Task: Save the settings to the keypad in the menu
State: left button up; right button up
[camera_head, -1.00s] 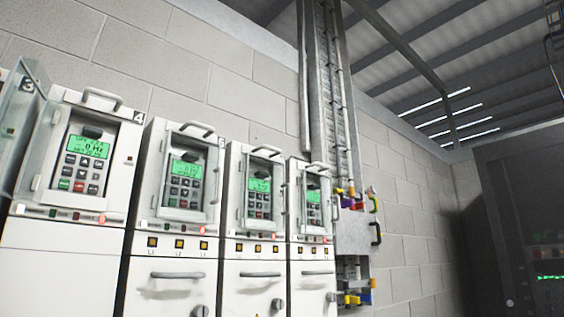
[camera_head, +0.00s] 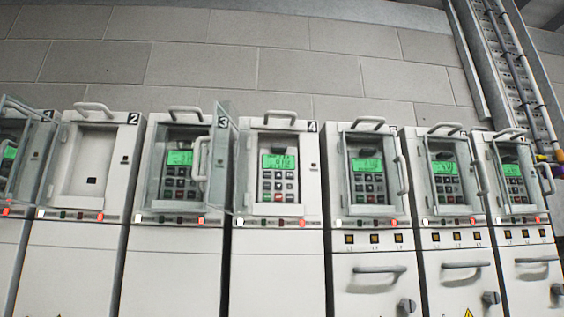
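A row of white drive cabinets stands along the wall. The keypad (camera_head: 279,175) on the cabinet marked 4 has a green lit screen, grey keys, and a red and a green key at the bottom; its screen text is too small to read in full. A clear door (camera_head: 221,160) stands swung out at the left of cabinet 4, near the 3 label. Other keypads show behind clear doors, such as the one on cabinet 3 (camera_head: 179,174) and one right of cabinet 4 (camera_head: 368,178). Neither of my grippers is in view.
Cabinet 2 (camera_head: 92,163) has an empty keypad recess. Handles (camera_head: 380,270) and knobs (camera_head: 406,306) stick out from the lower fronts at the right. A cable tray (camera_head: 505,65) runs up the block wall at the upper right.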

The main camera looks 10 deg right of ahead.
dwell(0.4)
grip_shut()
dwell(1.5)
